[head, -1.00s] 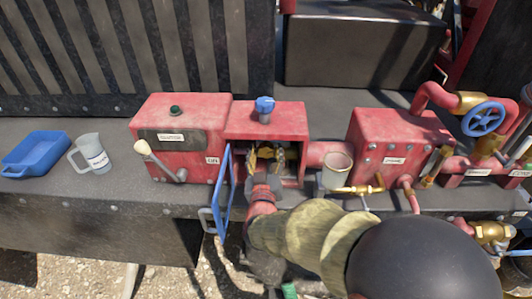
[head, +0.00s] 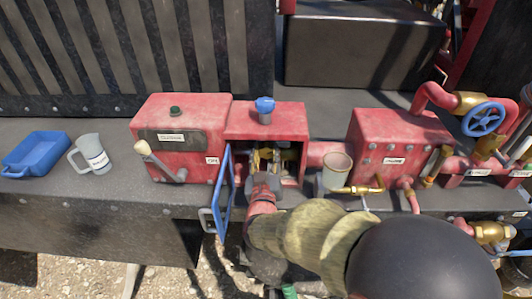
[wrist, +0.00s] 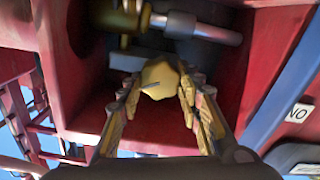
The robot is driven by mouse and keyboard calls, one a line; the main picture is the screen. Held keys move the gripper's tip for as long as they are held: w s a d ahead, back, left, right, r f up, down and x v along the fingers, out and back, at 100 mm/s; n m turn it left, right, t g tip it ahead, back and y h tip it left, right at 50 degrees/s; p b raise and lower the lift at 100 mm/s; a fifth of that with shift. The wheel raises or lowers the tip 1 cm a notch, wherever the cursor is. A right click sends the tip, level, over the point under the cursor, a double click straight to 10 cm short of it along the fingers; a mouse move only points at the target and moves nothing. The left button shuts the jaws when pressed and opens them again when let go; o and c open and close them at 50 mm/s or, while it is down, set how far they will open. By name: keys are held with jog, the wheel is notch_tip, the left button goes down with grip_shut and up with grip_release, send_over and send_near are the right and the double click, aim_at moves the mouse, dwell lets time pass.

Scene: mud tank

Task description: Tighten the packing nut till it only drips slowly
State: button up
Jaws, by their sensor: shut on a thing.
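The packing nut (wrist: 160,79) is a brass, faceted piece inside the open red housing (head: 265,122). My gripper (wrist: 161,92) reaches in through the housing's front opening, its ridged fingers shut on the nut from both sides. In the head view my gripper (head: 266,182) partly covers the brass parts. A grey shaft (wrist: 212,33) runs behind the nut. A white cup (head: 336,172) stands just right of the opening. I cannot make out any dripping.
The blue-framed door (head: 225,190) stands open close to my gripper's left. A lever (head: 152,158) sticks out farther left. A blue tray (head: 36,153) and a measuring jug (head: 90,154) lie at far left. A brass tap (head: 362,188) sits right of the opening.

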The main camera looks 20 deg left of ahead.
jog(key=shift+m+b, duration=0.3)
jog(key=shift+b, duration=0.15)
jog(key=m+b, duration=0.3)
jog(key=b, duration=0.1)
jog(key=shift+f, duration=0.2)
jog(key=m+b, duration=0.3)
jog(key=b, duration=0.1)
jog(key=shift+d+r+m, duration=0.1)
jog(key=shift+d+m, duration=0.05)
jog(key=shift+m, duration=0.15)
jog(key=shift+r, duration=0.1)
jog(key=o, duration=1.1)
jog(key=shift+o, duration=0.2)
